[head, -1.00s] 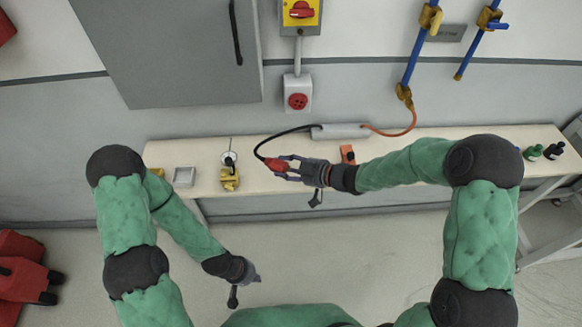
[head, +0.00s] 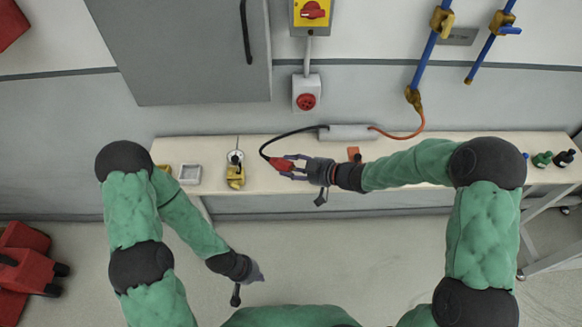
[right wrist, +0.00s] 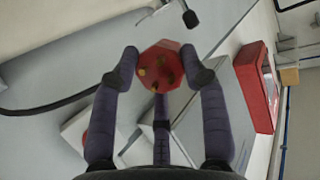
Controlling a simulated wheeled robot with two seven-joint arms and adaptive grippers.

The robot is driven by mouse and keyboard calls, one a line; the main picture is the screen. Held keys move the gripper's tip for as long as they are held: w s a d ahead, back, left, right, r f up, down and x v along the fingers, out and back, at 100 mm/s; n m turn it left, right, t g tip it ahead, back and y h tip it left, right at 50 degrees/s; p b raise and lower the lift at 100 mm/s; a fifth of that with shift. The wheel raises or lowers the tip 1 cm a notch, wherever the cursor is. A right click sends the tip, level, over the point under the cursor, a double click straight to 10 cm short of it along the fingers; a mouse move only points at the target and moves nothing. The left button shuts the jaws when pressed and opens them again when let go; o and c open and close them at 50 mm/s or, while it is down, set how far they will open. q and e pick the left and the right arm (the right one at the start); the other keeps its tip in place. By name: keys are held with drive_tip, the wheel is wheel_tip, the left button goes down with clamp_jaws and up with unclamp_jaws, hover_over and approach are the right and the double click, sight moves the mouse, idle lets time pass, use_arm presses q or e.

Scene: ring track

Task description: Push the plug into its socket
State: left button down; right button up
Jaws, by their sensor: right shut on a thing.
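The red plug (head: 283,164) with its black cable is held in my right gripper (head: 292,167), above the workbench. In the right wrist view the plug (right wrist: 160,66) sits between the fingertips of my right gripper (right wrist: 161,70), its brass pins facing the camera. The red round socket (head: 307,101) is in a white wall box above the bench, apart from the plug and higher in the head view. My left gripper (head: 257,272) is empty-looking, low over the floor in front of the bench; its fingers are too small to read.
A yellow switch box (head: 311,14) is above the socket. A grey cabinet (head: 185,55) is left. Blue pipes (head: 424,62) are right.

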drive_tip(key=s+d+r+m+t+h, duration=0.5)
drive_tip(key=s+d+r+m+h, duration=0.1)
drive_tip(key=r, duration=0.4)
drive_tip(key=shift+s+r+m+t, duration=0.2)
drive_tip(key=shift+m+t, duration=0.2)
drive_tip(key=shift+m, duration=0.3)
drive_tip(key=shift+h, duration=0.3)
drive_tip(key=shift+w+a, duration=0.1)
drive_tip(key=shift+w+a+m+t+h, duration=0.15)
drive_tip(key=shift+w+a+m+h, duration=0.65)
drive_tip(key=shift+w+a, duration=0.6)
drive_tip(key=shift+w+a+m+t+h, duration=0.2)
drive_tip(key=shift+w+a+m+h, duration=0.65)
drive_tip(key=shift+w+a, duration=0.6)
drive_tip(key=shift+w+a+m+t+h, duration=0.15)
drive_tip(key=shift+w+a+m+h, duration=0.5)
drive_tip(key=shift+w+a+h, duration=0.7)
drive_tip(key=shift+w+d+y, duration=0.3)
drive_tip(key=shift+y, duration=0.2)
